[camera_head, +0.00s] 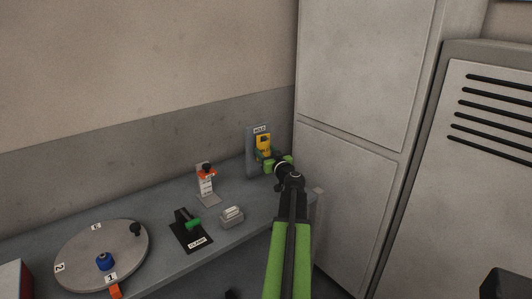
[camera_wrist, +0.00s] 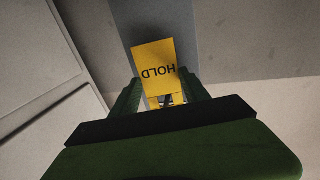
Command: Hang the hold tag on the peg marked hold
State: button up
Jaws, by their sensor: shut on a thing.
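The yellow hold tag (camera_wrist: 154,62) is between the green fingers of my gripper (camera_wrist: 160,97) in the wrist view, with its HOLD lettering upside down there. In the head view my gripper (camera_head: 268,160) is at the grey upright board (camera_head: 251,160) marked HOLD at its top. The yellow tag (camera_head: 263,142) shows in front of that board, just below the label. My gripper is shut on the tag's lower part. The peg is hidden behind the tag, so I cannot tell whether the tag is on it.
On the grey bench (camera_head: 150,222) stand an orange-topped stand (camera_head: 206,185), a black clamp plate (camera_head: 191,232) with a green handle, a small grey block (camera_head: 231,216) and a round turntable (camera_head: 80,255). A tall pale cabinet (camera_head: 350,190) stands close right of the board.

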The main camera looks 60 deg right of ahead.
dwell(0.4)
jog(key=o, duration=1.4)
